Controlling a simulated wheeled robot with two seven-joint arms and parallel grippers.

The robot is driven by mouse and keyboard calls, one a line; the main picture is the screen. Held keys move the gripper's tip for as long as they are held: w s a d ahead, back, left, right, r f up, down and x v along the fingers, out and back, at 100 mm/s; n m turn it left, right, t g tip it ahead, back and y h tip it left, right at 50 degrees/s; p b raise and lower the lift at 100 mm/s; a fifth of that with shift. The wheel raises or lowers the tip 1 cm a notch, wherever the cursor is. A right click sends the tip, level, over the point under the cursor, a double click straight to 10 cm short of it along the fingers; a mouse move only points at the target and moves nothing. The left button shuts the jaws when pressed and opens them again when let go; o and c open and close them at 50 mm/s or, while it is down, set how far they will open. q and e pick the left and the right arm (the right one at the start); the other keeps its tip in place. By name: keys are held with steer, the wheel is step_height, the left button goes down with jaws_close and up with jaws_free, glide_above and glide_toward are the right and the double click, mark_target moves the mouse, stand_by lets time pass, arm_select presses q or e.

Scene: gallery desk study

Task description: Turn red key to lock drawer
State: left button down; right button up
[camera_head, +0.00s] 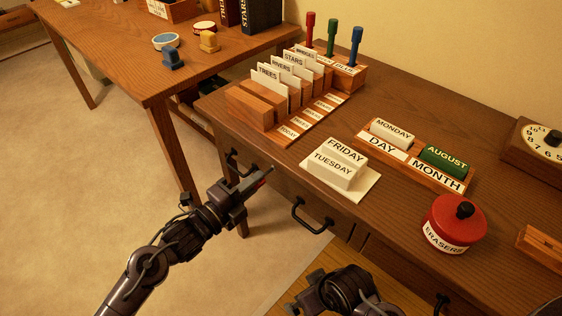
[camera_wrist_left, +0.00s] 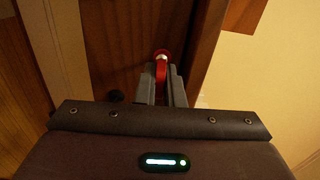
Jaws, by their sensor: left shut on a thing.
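The red key (camera_wrist_left: 161,72) shows in the left wrist view, between the fingers of my left gripper (camera_wrist_left: 163,84). The key's far end meets a small bright metal spot on the dark wood front. In the head view my left gripper (camera_head: 255,181) is shut at the desk's front, with a bit of red at its tips. The drawer (camera_head: 285,189) with a dark handle (camera_head: 311,216) is in the desk front beside it and looks closed. My right gripper (camera_head: 296,305) is low in the head view, partly cut off, and its fingers are unclear.
On the desk stand a card rack (camera_head: 283,133), white blocks on a card (camera_head: 366,189), a day and month holder (camera_head: 400,158) and a red eraser pot (camera_head: 455,226). A side table (camera_head: 120,48) stands at the left. Floor (camera_head: 90,170) is clear below.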

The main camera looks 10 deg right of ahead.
arm_select(q)
steer(key=shift+s+f, duration=0.1)
steer(key=shift+f, duration=0.4)
steer(key=shift+s+d+r, duration=0.1)
steer(key=shift+s, duration=0.1)
stand_by(0.3)
steer(key=shift+s+d+r+p, duration=0.1)
steer(key=shift+d+r+p, duration=0.05)
steer(key=shift+r+p, duration=0.25)
steer(key=shift+r, duration=0.1)
stand_by(0.4)
steer(key=shift+d+r, duration=0.15)
stand_by(0.6)
